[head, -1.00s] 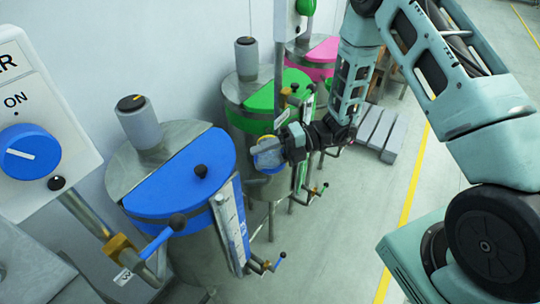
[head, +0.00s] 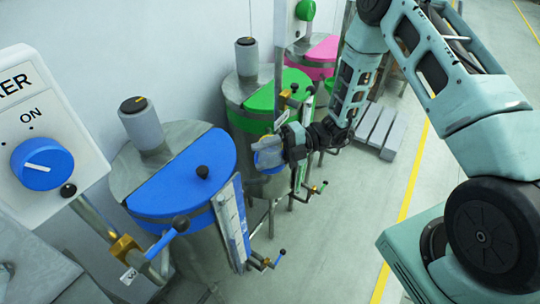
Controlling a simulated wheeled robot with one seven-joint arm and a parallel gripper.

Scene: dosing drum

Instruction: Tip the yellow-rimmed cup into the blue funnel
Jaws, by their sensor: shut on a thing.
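My gripper (head: 286,143) is at the end of the arm in the middle of the head view, in front of the green-lidded drum. It is shut on a small pale blue-grey cup (head: 267,157). I cannot make out a blue funnel for certain.
A control panel (head: 50,120) with a blue knob is close at the left. A blue-handled valve (head: 160,243) and a gauge strip (head: 231,220) stick out from the blue-lidded drum. A green-lidded drum (head: 290,88) and a pink-lidded drum (head: 322,50) stand behind.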

